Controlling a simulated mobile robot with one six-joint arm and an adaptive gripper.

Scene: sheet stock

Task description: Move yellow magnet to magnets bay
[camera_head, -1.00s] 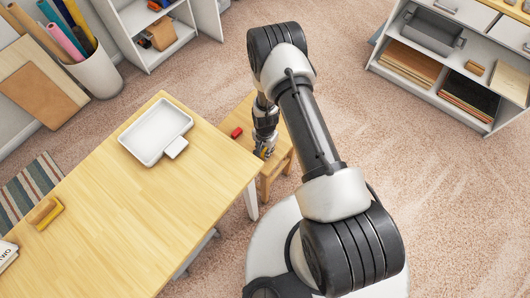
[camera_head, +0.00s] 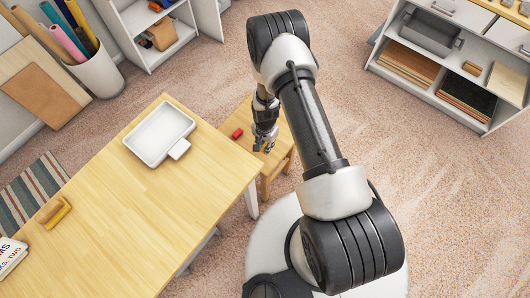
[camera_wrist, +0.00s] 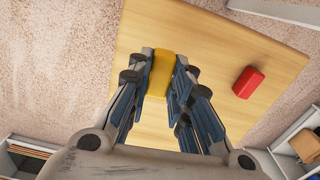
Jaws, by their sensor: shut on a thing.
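The yellow magnet (camera_wrist: 160,74) is a small yellow block between my fingertips in the wrist view. My gripper (camera_wrist: 161,82) is shut on it, over the small wooden stool (camera_wrist: 215,50). In the head view my gripper (camera_head: 265,147) is above the same stool (camera_head: 284,146), and the yellow block is too small to make out clearly. I cannot tell whether the block touches the stool top. No bay marked for magnets can be read in these views.
A red block (camera_wrist: 249,82) lies on the stool, right of my gripper in the wrist view. A wooden table (camera_head: 130,215) beside the stool bears a white tray (camera_head: 140,151) and a yellow-handled item (camera_head: 55,212). Shelves (camera_head: 455,80) stand at the back right. Carpet between is clear.

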